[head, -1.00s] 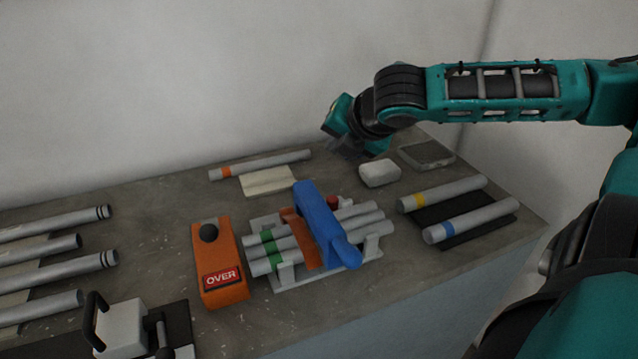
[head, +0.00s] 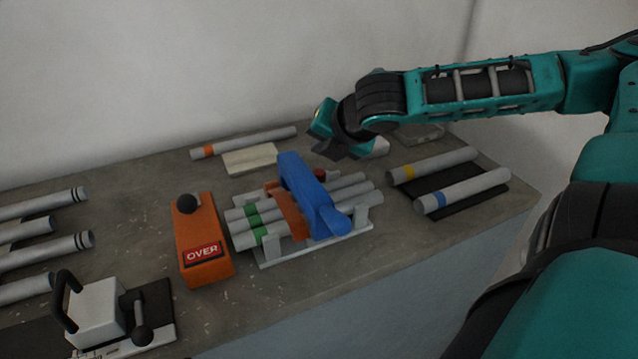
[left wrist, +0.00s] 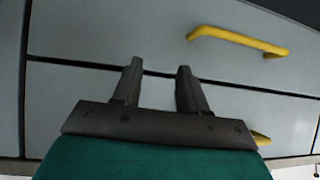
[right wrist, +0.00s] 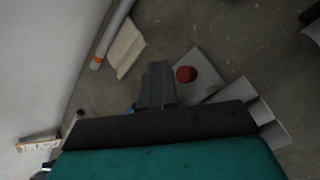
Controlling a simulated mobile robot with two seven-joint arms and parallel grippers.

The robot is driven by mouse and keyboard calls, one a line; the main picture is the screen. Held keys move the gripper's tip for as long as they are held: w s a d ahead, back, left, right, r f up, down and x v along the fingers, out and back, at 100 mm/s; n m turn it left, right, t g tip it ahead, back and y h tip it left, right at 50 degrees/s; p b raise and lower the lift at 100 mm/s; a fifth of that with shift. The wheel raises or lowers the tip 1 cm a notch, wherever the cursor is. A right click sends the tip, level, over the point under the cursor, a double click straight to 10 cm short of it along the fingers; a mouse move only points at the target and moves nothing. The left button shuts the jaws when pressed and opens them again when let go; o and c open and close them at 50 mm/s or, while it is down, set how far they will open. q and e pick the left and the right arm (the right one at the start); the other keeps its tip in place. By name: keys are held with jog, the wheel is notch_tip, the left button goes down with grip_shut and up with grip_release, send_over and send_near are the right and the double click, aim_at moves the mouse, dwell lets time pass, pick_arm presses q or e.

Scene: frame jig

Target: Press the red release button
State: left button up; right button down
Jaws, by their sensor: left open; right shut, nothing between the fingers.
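The red release button (head: 320,174) is small and round, just behind the blue clamp bar (head: 305,190) on the light frame jig (head: 315,247). In the right wrist view the red button (right wrist: 186,74) sits on a grey plate, to the right of the fingertips. My right gripper (head: 338,152) is shut and empty, behind and above the button, apart from it. Its closed fingers (right wrist: 158,70) also show in the right wrist view. The jig holds grey tubes with green bands (head: 257,235). My left gripper (left wrist: 158,68) is open and empty before the drawer fronts.
An orange box (head: 202,240) marked OVER with a black knob stands left of the jig. A white block (head: 380,147) is partly hidden by my gripper. A yellow handle (left wrist: 238,40) juts from a drawer.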

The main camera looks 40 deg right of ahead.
aim_at(322, 175)
jog(key=shift+f+b, duration=0.55)
jog(key=shift+f, duration=0.55)
dwell(0.8)
dwell(0.4)
jog(key=shift+f, duration=0.4)
